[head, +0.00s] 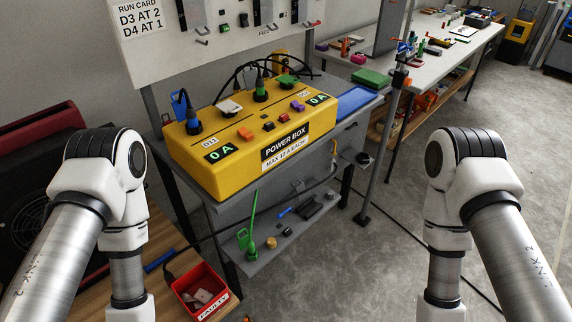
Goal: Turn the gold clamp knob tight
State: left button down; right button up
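I cannot pick out the gold clamp knob for certain. A small tan-gold round piece (271,242) lies on the grey lower shelf (290,232) under the bench, but it is too small to identify. An upright grey pole (382,150) stands on the floor at the right of the bench, with a dark fitting (401,78) near its top; no gold knob is clear on it. Both my arms come in from the sides and bend down past the bottom edge. Neither gripper is in view.
The yellow power box (235,150) with plugs and cables stands on the bench, its displays reading 0 A. A red bin (200,292) sits on the wooden surface at lower left. A dark cable crosses the floor. Grey floor (400,240) right of the pole is largely clear.

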aim_at(271, 243)
jog(key=k+l+z, duration=0.1)
jog(key=z, duration=0.3)
jog(key=l+z, duration=0.35)
jog(key=k, duration=0.05)
